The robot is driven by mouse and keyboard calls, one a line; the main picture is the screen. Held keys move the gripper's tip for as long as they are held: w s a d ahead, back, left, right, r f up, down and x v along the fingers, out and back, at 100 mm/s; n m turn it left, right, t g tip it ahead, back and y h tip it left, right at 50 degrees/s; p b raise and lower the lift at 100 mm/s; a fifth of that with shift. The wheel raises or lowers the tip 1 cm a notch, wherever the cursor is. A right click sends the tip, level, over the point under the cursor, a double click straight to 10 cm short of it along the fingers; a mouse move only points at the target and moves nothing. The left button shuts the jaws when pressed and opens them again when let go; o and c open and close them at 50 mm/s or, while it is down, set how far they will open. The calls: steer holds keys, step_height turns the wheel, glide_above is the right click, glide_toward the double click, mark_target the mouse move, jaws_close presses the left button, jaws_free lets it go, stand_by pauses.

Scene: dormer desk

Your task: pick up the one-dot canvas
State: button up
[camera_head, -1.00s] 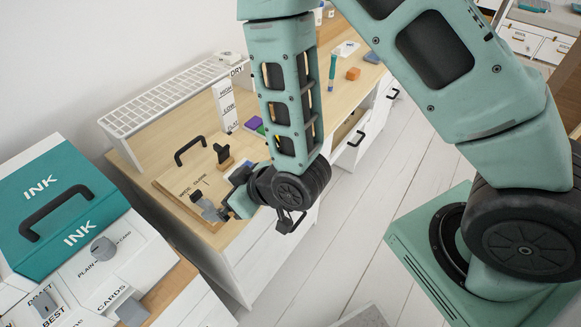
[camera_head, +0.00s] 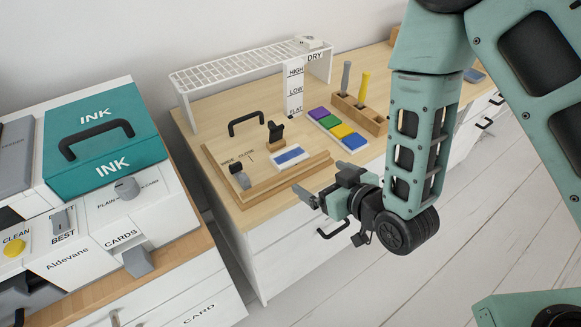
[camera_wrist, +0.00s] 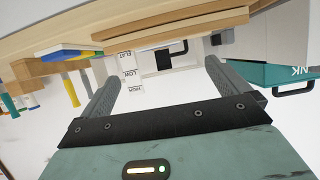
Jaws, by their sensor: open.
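I cannot make out a canvas with one dot in either view. A small white block with a blue top (camera_head: 289,157) lies on the wooden press board (camera_head: 222,172); I see no dot on it. My gripper (camera_head: 326,183) is off the board's right front corner, pointing left, apart from everything. In the wrist view my gripper (camera_wrist: 162,76) has its two fingers spread with nothing between them. The board's edge (camera_wrist: 185,33) shows beyond the fingertips there, upside down.
Several coloured ink pads (camera_head: 338,130) and a wooden holder (camera_head: 362,113) with upright tools stand right of the board. A white drying rack (camera_head: 245,68) is behind. A teal ink box (camera_head: 97,143) sits on the left cabinet. White floor (camera_head: 400,275) is open in front.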

steer(key=b, duration=0.1)
steer(key=p, duration=0.2)
glide_toward(290, 157)
steer(key=x, duration=0.3)
steer(key=shift+a+f, duration=0.2)
steer(key=shift+f, duration=0.2)
steer(key=shift+w+r+p+x, duration=0.15)
steer(key=shift+p+x, duration=0.15)
steer(key=shift+x, duration=1.1)
steer(key=shift+w+r+p+x, duration=0.1)
steer(key=shift+r+p+x, duration=0.15)
steer(key=shift+x, duration=1.15)
steer(key=shift+d, duration=0.15)
steer(key=c, duration=0.9)
